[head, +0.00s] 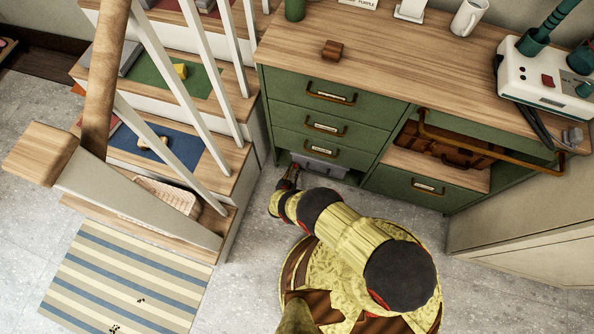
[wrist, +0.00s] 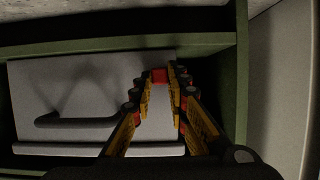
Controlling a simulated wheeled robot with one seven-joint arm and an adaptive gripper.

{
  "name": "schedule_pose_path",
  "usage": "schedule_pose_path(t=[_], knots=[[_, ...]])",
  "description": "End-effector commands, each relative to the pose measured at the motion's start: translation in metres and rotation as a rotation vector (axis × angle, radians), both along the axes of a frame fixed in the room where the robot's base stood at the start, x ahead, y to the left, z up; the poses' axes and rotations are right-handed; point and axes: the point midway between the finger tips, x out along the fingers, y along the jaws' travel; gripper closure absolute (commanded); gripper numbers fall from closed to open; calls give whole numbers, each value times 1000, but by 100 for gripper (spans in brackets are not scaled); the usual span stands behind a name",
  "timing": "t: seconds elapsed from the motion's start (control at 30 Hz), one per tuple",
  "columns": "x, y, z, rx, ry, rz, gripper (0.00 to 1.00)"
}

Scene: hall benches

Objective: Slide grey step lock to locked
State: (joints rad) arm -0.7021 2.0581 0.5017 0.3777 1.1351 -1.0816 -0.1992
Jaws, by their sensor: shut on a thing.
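A grey step unit (head: 322,164) sits in the low opening under the green drawers in the head view. In the wrist view its pale grey front (wrist: 85,85) has a dark bar handle (wrist: 75,119). A small red tab (wrist: 159,75), apparently the step's lock, shows at the front's upper right. My gripper (wrist: 160,84) is closed in on this tab, with a fingertip on either side. In the head view my gripper (head: 289,178) reaches low at the opening's left end. The fingers hide part of the tab, and I cannot read its lock position.
Green cabinet framing (wrist: 120,45) runs just above the step front, and a green upright (wrist: 241,80) stands close on the right. In the head view, stairs (head: 230,190) stand left of my arm. Open floor (head: 235,275) lies between the striped mat (head: 125,280) and my base.

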Motion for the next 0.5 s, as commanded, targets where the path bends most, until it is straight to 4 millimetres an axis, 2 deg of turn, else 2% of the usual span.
schedule_pose_path(t=[0.23, 0.27, 0.5], knots=[[1, 1, 1, -2, -2, 0, 100], [1, 1, 1, -1, -2, 0, 84], [1, 1, 1, 0, -1, 0, 70]])
